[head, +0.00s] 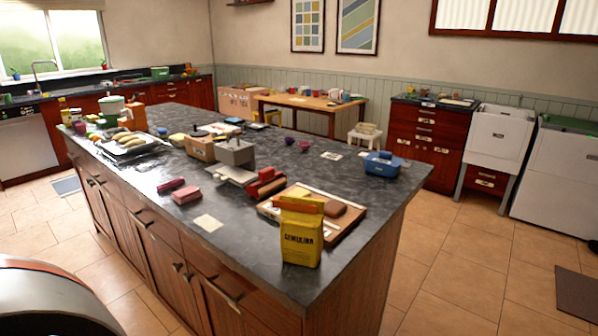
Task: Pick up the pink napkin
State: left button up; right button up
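On the dark-topped kitchen island (150,178), a flat pink block-like thing (186,195) lies near the front edge, left of the middle. It may be the folded pink napkin, but it is too small to be sure. A darker pink piece (171,185) lies just behind and left of it, apart from it. Neither of my grippers is in the head view.
A yellow semolina packet (301,240) stands at the island's near corner, before a wooden board (345,222). A pale card (208,223) lies near the front edge. A red item (266,184) and a grey metal device (236,155) stand behind.

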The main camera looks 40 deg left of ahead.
aim_at(183, 196)
jog(key=u, duration=1.8)
jog(key=i+j+z, duration=0.2)
jog(key=i+j, duration=0.15)
jog(key=j, duration=0.3)
jog(key=i+j+z, duration=0.1)
jog(key=j, duration=0.25)
jog(key=i+j, duration=0.2)
jog(key=j, duration=0.15)
jog(key=i+j+z, duration=0.15)
jog(key=j, duration=0.25)
jog(key=i+j+z, duration=0.1)
jog(key=j, duration=0.25)
